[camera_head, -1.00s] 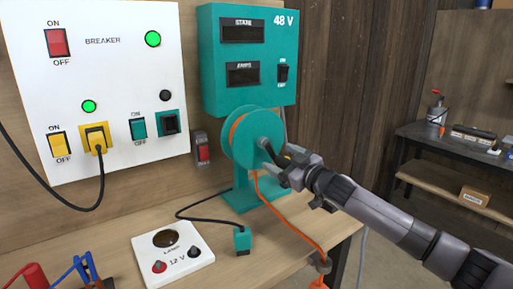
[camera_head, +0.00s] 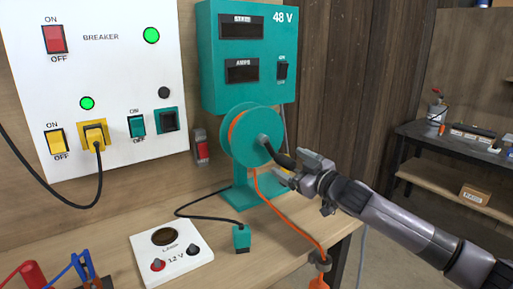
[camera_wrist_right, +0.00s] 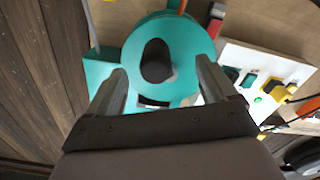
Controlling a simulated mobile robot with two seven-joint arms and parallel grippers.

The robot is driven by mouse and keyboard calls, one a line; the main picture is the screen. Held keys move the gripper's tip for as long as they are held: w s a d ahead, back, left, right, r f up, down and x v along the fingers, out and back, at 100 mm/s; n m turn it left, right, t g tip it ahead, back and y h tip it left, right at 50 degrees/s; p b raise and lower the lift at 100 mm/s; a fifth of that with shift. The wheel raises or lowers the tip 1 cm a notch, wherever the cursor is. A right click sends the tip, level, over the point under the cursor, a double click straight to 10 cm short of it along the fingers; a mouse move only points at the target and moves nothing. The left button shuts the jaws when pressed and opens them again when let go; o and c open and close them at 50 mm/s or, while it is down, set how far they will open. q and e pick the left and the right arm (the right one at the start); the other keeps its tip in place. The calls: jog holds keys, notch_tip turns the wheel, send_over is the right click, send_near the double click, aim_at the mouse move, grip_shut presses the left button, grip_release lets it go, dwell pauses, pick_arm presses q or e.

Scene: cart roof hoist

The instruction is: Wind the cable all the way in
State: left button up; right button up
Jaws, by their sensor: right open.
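The teal reel (camera_head: 238,150) stands on a teal post on the bench, with orange cable wound on it. The orange cable (camera_head: 289,219) runs from the reel down across the bench to its right edge. The crank's black handle (camera_head: 284,159) sticks out from the reel face toward my right gripper (camera_head: 295,168). In the right wrist view the handle (camera_wrist_right: 157,60) lies end-on between the spread fingers of that gripper (camera_wrist_right: 162,75). The gripper is open and not closed on the handle; whether the fingertips overlap it in depth is unclear. My left gripper is out of view.
A teal 48 V box (camera_head: 248,60) is above the reel, with a white breaker panel (camera_head: 95,75) on its left. A lamp box (camera_head: 170,250) and a teal plug (camera_head: 241,238) lie on the bench. A dark shelf table (camera_head: 465,150) stands at right.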

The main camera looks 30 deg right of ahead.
jog(key=s, duration=0.3)
jog(key=shift+s+d+f, duration=0.1)
jog(key=shift+s+f, duration=0.05)
jog(key=shift+s, duration=0.15)
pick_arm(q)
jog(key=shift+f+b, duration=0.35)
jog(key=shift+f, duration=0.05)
pick_arm(e)
jog(key=shift+s+d, duration=0.1)
jog(key=shift+s, duration=0.75)
